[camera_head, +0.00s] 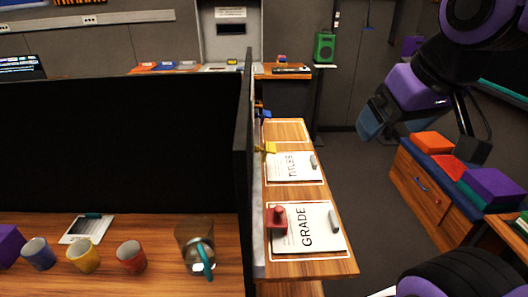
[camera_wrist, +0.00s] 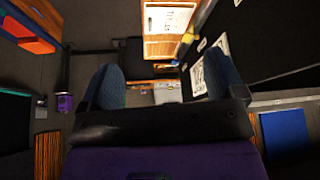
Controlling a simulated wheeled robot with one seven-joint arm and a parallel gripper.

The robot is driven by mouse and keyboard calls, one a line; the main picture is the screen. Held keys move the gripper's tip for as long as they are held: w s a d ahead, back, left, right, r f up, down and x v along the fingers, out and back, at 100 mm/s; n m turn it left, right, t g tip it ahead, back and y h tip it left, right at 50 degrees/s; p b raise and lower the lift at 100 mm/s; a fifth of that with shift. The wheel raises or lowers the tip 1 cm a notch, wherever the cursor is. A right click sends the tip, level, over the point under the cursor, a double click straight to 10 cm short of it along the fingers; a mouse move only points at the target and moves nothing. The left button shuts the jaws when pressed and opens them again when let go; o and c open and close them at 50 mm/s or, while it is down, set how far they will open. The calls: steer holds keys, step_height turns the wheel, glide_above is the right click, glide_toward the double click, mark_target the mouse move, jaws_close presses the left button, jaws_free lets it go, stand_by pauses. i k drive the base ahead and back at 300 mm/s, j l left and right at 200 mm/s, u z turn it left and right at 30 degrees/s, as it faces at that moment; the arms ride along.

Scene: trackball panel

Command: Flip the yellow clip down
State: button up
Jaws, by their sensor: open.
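The yellow clip (camera_head: 267,147) is on the black partition's right face, at the left edge of the wooden shelf beside the "TITLES" paper (camera_head: 294,167). It sticks out to the right over the shelf. A small yellow piece, likely the same clip, shows in the wrist view (camera_wrist: 202,44). My gripper (camera_head: 368,122) is up at the right in the head view, well apart from the clip. Its two blue fingers show spread and empty in the wrist view (camera_wrist: 163,80).
A red clip (camera_head: 277,217) stands nearer, by the "GRADE" paper (camera_head: 307,229). A blue clip (camera_head: 265,114) is farther back. The tall partition (camera_head: 120,140) borders the shelf. A wooden cabinet (camera_head: 428,195) with coloured blocks stands right. Open floor (camera_head: 365,195) lies between.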

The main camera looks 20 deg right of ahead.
mark_target(270, 147)
steer(key=k+j, duration=0.15)
steer(key=k, duration=0.5)
steer(key=u, duration=1.15)
steer(key=l+u, duration=0.15)
steer(key=l, duration=3.15)
